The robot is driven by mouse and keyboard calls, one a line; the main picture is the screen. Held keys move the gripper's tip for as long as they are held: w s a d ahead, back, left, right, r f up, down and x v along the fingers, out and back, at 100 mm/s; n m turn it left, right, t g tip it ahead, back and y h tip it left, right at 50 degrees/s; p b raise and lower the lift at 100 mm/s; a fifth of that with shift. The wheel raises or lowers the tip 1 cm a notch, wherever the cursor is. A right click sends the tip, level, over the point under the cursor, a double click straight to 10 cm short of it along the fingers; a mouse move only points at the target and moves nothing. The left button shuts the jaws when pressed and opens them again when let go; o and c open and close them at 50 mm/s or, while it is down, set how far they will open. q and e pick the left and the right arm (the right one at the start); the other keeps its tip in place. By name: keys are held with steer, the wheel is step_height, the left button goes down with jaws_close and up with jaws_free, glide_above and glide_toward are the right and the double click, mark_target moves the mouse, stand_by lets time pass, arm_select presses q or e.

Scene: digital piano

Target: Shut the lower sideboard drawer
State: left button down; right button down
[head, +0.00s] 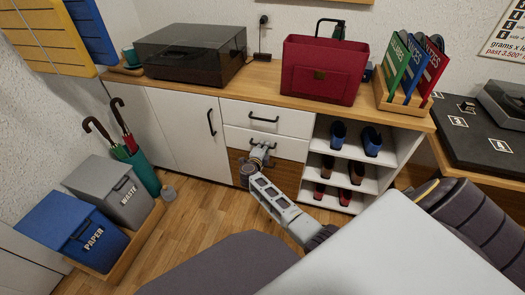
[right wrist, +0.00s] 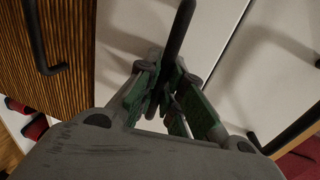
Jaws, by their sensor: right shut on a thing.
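The lower white sideboard drawer (head: 290,148) is below the upper white drawer (head: 289,122) and above a wood-grain front (head: 288,176). I cannot tell how far, if at all, it stands out. My right gripper (head: 259,157) is in front of it, at its dark bar handle. In the right wrist view, the green-padded fingers of the right gripper (right wrist: 166,98) are closed around the black handle (right wrist: 181,28), against the white drawer front (right wrist: 120,38). The fingers hide part of the handle. My left gripper is out of view.
The sideboard top (head: 263,80) carries a turntable (head: 190,50), a red bag (head: 322,70) and a record rack (head: 408,100). Shoe shelves (head: 333,172) stand right of the drawers. Bins (head: 110,190) and an umbrella stand (head: 143,170) are at left.

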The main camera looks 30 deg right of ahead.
steer(key=shift+w+d+r, duration=0.1)
steer(key=shift+w+d, duration=0.2)
steer(key=shift+d, duration=0.05)
steer(key=c, duration=1.6)
jaws_free()
steer(key=shift+w, duration=0.1)
steer(key=shift+c, duration=0.2)
steer(key=shift+o, duration=0.6)
steer(key=v, duration=0.7)
steer(key=shift+s+a, duration=0.15)
steer(key=shift+s, duration=0.1)
